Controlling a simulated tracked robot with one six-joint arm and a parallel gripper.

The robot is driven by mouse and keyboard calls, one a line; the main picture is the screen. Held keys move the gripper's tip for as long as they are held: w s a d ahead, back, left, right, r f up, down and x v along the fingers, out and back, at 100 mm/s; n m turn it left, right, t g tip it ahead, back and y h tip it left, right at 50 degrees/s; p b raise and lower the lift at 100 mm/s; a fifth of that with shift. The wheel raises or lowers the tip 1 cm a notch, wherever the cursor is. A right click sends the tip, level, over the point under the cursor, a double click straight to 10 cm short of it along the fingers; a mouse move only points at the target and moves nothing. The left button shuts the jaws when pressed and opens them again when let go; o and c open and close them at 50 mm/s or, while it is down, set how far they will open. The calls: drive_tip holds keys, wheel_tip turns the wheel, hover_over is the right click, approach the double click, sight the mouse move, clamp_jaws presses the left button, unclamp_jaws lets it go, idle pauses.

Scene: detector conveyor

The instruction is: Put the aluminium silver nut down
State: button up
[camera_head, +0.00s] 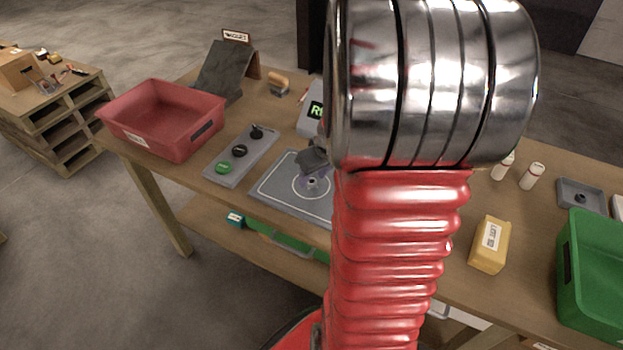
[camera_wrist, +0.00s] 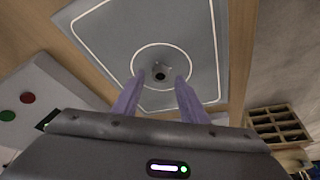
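The aluminium silver nut (camera_wrist: 161,71) is small, with a dark hole, and is at the middle of a white circle on a grey pad (camera_wrist: 100,45). In the head view the nut (camera_head: 312,183) is on the same marked pad (camera_head: 275,192), under my gripper (camera_head: 311,177). In the wrist view my gripper (camera_wrist: 161,78) has its two purple fingers apart, one on each side of the nut. A narrow gap seems to show on both sides. Whether the nut fully touches the pad is hard to tell. My arm hides the pad's right part.
Left of the pad is a control box (camera_head: 240,158) with green and black knobs. A red bin (camera_head: 165,118) is further left. A display device (camera_head: 312,118) stands behind the pad. On the right are a yellow block (camera_head: 490,245), white bottles (camera_head: 532,176) and a green bin (camera_head: 595,265).

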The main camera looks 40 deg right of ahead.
drive_tip(key=v, duration=1.1)
drive_tip(key=shift+r, duration=0.15)
drive_tip(key=shift+a, duration=0.1)
drive_tip(key=s+a+r, duration=0.2)
drive_tip(key=a, duration=0.7)
drive_tip(key=s+a+r+n, duration=0.1)
drive_tip(key=a+r, duration=0.1)
drive_tip(key=a, duration=0.7)
drive_tip(key=s+a+r+n+t, duration=0.1)
drive_tip(key=s+a+r, duration=0.1)
drive_tip(key=a, duration=0.7)
drive_tip(key=shift+s+y, duration=0.3)
drive_tip(key=shift+y, duration=0.1)
drive_tip(key=shift+r, duration=0.1)
